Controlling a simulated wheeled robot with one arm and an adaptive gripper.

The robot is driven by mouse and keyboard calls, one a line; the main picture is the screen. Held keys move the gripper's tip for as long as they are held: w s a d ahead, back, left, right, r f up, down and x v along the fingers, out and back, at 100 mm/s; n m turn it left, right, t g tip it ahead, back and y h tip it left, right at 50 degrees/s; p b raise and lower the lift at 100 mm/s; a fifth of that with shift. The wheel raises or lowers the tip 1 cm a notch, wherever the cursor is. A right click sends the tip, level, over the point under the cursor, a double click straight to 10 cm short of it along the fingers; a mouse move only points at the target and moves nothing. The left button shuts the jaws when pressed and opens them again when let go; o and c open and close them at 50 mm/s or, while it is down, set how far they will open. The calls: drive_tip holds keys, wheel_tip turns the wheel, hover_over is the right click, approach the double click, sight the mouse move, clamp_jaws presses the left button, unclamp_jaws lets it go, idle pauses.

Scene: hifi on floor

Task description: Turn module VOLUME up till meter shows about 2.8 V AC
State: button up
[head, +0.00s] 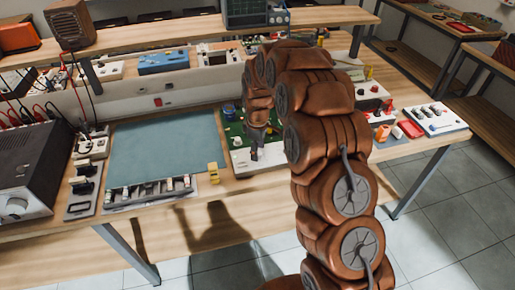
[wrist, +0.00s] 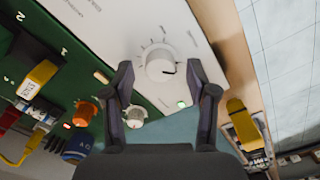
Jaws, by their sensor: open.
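A white round knob (wrist: 161,66) with a dark pointer line stands on a white panel (wrist: 110,25) with printed scale marks around it. The pointer faces right and slightly down in the wrist view. The panel's lettering is too blurred to read as VOLUME. My gripper (wrist: 160,74) is open, one finger on each side of the knob; I cannot tell whether they touch it. In the head view my gripper (head: 255,150) is over the front of the white and green module (head: 240,161), and my arm hides part of it. I cannot identify a meter or a reading.
A green board with an orange knob (wrist: 85,113), a smaller pale knob (wrist: 135,116) and a yellow plug (wrist: 37,79) adjoins the panel. A green light (wrist: 181,104) glows near the knob. A blue-grey mat (head: 165,143) and yellow object (head: 213,172) lie left of the module.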

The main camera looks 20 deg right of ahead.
drive_tip(key=shift+f, duration=0.4)
clamp_jaws()
